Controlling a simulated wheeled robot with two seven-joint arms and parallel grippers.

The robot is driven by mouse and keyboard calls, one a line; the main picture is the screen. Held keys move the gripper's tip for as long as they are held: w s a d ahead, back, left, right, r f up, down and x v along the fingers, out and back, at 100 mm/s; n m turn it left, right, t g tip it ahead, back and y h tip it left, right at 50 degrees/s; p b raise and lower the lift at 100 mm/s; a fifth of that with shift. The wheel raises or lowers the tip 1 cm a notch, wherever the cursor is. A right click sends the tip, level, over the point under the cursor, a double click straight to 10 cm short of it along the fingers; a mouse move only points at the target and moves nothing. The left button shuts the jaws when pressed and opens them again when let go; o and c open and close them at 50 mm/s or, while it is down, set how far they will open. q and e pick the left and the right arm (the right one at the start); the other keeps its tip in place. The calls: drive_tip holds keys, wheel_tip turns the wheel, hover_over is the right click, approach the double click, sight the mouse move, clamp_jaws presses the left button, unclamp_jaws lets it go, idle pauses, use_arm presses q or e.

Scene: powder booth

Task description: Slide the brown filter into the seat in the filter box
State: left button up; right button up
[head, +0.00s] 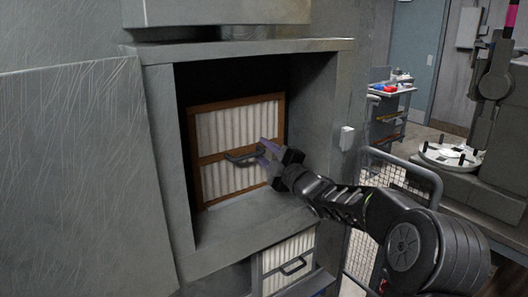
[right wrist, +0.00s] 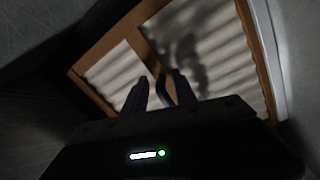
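The brown filter (head: 226,131), a brown frame with white pleats and a dark handle (head: 240,156) across its middle, stands upright inside the opening of the grey filter box (head: 327,105). It looks slightly turned in the opening; whether it sits fully in the seat cannot be told. My right gripper (head: 265,151) is at the right end of the handle. In the right wrist view its two purple fingers (right wrist: 159,88) are apart, with part of the handle (right wrist: 164,88) between them, nearer the right finger. My left gripper is not in view.
A second white filter (head: 287,262) with a handle sits in a lower opening below the box. A mesh-sided cart (head: 398,172) stands to the right. Farther back are a shelf trolley (head: 388,104) and a round white plate (head: 447,154).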

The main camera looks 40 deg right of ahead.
drive_tip(key=shift+o, duration=0.5)
drive_tip(key=shift+s+f, duration=0.1)
drive_tip(key=shift+s, duration=0.1)
drive_tip(key=s+b, duration=0.2)
drive_tip(key=s, duration=0.5)
drive_tip(key=shift+s+a+f, duration=0.2)
drive_tip(key=shift+f, duration=0.15)
